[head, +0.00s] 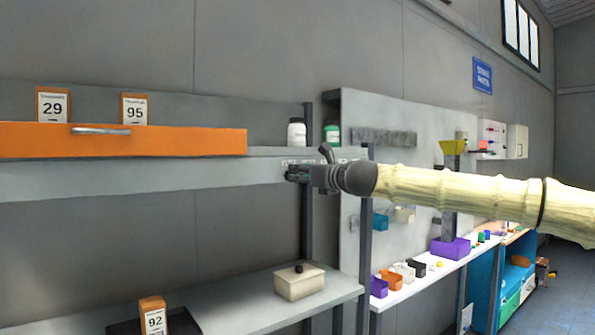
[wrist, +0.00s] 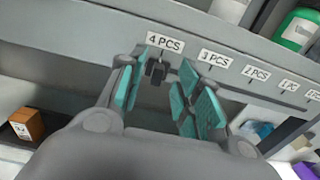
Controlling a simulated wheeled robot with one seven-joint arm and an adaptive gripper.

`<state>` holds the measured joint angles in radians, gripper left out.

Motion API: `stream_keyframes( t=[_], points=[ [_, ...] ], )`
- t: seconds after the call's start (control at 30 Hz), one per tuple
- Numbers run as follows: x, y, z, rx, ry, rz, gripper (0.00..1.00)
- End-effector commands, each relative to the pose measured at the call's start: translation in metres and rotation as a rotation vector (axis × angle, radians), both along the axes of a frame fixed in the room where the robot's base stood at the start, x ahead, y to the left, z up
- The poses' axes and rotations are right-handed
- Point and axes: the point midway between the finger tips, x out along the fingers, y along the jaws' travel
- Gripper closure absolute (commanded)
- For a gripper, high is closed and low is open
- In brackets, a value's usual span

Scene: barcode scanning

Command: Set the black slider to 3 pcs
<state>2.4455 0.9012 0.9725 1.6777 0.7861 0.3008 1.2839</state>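The black slider (wrist: 157,72) shows in the wrist view just below the "4 PCS" label (wrist: 165,43). The "3 PCS" label (wrist: 214,59) is to its right on the same grey shelf edge. My gripper (wrist: 156,82) is open, with its teal-padded fingers on either side of the slider. I see a gap on both sides, wider on the right. In the head view my gripper (head: 297,173) is at the shelf edge, and the slider cannot be made out there.
Smaller-count labels continue right, including "2 PCS" (wrist: 256,73). A white bottle (head: 296,133) and a green bottle (head: 332,134) stand above the rail. An orange drawer (head: 180,142) is left. A beige box (head: 299,284) sits on the lower shelf.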

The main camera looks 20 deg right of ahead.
Motion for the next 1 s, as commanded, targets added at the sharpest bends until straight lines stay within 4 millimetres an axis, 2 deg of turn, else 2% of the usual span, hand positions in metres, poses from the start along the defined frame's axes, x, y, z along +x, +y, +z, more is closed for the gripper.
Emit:
stream_keyframes(
  t=[0.23,0.67,0.83,0.87,1.0],
  points=[
    [0.020,0.007,0.000,0.000,0.001,-0.001,0.66],
    [0.025,0.009,0.000,0.000,0.000,0.000,0.66],
    [0.025,0.008,0.000,0.000,0.000,-0.001,0.97],
    [0.025,0.008,0.000,0.000,0.000,-0.001,1.00],
    [0.025,0.007,0.000,0.000,0.001,-0.001,1.00]
  ],
)
